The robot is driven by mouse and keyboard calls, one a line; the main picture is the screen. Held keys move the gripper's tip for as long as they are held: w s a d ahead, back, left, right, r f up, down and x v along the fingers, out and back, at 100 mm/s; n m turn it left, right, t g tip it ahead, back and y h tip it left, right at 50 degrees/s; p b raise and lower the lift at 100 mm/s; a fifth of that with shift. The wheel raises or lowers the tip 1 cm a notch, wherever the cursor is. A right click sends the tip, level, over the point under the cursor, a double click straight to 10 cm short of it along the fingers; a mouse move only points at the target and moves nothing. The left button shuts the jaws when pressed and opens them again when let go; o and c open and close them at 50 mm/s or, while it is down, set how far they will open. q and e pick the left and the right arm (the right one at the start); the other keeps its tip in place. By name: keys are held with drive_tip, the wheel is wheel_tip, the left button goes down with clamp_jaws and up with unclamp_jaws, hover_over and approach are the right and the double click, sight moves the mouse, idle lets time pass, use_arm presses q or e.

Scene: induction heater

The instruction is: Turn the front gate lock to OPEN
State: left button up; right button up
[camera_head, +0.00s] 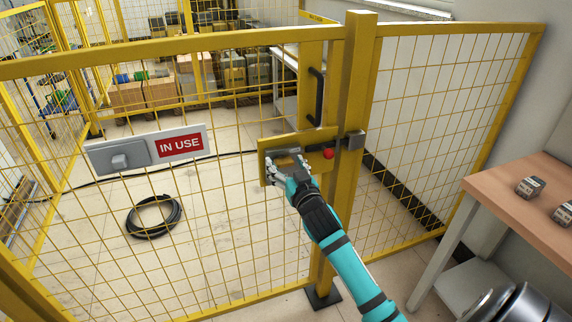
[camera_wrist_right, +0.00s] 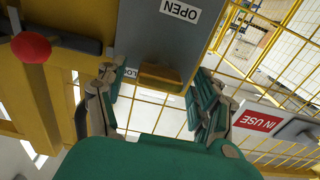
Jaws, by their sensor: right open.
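The front gate lock is a grey box (camera_wrist_right: 160,35) on the yellow gate plate (camera_head: 263,149). In the right wrist view it has an OPEN label (camera_wrist_right: 181,11) and a partly hidden label beginning "LO" (camera_wrist_right: 130,72). A brownish-yellow knob (camera_wrist_right: 160,77) sticks out near that label. My right gripper (camera_head: 284,164) is at the lock in the head view. In the wrist view its open fingers (camera_wrist_right: 158,88) stand on either side of the knob, apparently apart from it. My left gripper is out of view.
A red ball-ended handle (camera_head: 328,153) sits just right of the lock, beside the gate post (camera_head: 355,100). An IN USE sign (camera_head: 181,145) hangs on the mesh at left. A black handle (camera_head: 316,97) is above. A wooden table (camera_head: 500,175) stands at right.

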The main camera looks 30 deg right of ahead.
drive_tip(key=shift+w, duration=0.1)
clamp_jaws()
idle(0.5)
